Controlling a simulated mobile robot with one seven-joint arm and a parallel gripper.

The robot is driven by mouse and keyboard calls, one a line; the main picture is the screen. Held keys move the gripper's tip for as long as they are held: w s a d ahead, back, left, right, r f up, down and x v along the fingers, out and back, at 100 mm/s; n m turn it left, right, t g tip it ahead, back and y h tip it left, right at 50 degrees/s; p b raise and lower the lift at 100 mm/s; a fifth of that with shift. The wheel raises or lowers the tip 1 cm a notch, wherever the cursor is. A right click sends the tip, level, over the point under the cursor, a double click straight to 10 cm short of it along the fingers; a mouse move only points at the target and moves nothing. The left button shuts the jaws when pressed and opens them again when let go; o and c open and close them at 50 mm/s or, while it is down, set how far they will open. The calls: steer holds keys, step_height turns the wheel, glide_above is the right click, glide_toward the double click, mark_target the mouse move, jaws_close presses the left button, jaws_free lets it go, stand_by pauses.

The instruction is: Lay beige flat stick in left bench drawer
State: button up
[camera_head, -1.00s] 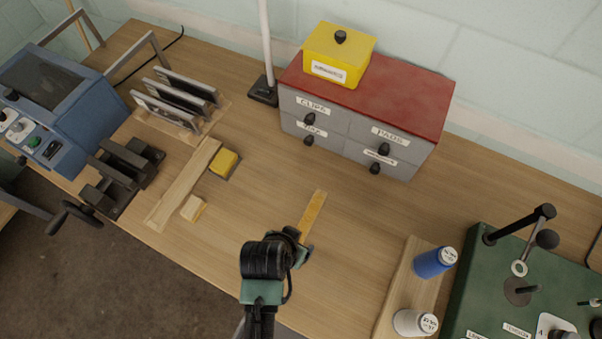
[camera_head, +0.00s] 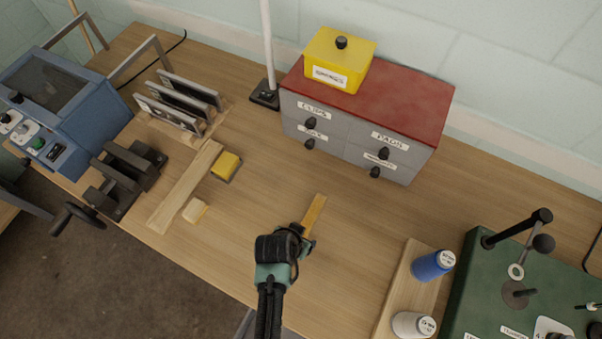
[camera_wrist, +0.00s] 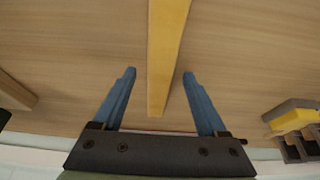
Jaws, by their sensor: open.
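The beige flat stick (camera_head: 313,214) lies flat on the workbench, and its near end is hidden behind my gripper in the head view. In the wrist view the stick (camera_wrist: 164,55) runs between my two blue fingers, with a gap on each side. My gripper (camera_wrist: 158,84) is open and holds nothing. In the head view my gripper (camera_head: 303,244) is low over the stick's near end. The grey drawer unit (camera_head: 342,132) with a red top stands at the back of the bench. Its left and right drawers, with black knobs, are all shut.
A yellow lidded box (camera_head: 340,62) sits on the drawer unit. A wooden board (camera_head: 187,187), a yellow block (camera_head: 226,165) and a pale block (camera_head: 194,210) lie to the left. The bench between stick and drawers is clear.

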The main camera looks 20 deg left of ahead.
jaws_close()
steer(key=shift+r, duration=0.1)
stand_by(0.4)
